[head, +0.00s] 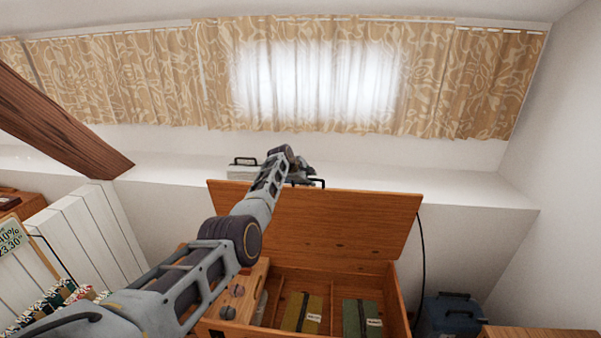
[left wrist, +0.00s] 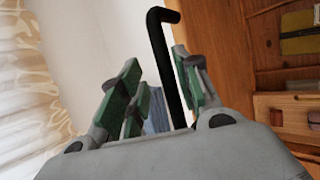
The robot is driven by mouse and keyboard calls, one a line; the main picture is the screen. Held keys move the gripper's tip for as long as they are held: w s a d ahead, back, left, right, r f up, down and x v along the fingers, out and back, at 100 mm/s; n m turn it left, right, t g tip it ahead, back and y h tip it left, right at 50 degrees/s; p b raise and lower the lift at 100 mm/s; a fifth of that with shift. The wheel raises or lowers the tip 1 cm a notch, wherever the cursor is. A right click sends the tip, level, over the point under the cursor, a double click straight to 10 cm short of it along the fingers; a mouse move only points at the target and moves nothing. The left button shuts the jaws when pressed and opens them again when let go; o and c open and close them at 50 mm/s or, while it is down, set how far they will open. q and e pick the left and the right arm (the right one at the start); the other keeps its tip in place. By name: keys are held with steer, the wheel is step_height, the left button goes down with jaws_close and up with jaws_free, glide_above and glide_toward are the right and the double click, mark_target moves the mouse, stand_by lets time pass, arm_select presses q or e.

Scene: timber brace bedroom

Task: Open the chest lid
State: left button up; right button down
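The wooden chest lid (head: 330,225) stands raised, close to upright, at the back of the wooden chest (head: 395,290). The lid also shows as a wooden panel in the left wrist view (left wrist: 220,45). My left gripper (head: 300,172) is at the lid's top edge, partly hidden by its own wrist. In the left wrist view, a black bar handle (left wrist: 168,70) runs between the green-padded fingers, close to the right one. A gap shows between the handle and the left fingers, so the gripper looks open around it. My right gripper is not in view.
Inside the chest lie a yellow-brown box (head: 302,312) and a green box (head: 362,318). A blue case (head: 450,315) stands right of the chest. A sloping timber beam (head: 60,125) is at left. A window ledge (head: 400,180) runs behind the lid.

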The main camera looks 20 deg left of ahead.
arm_select(q)
steer(key=shift+s, duration=0.15)
steer(key=v, duration=1.1)
steer(key=shift+s+r, duration=0.15)
steer(key=shift+r, duration=0.15)
stand_by(0.7)
stand_by(0.5)
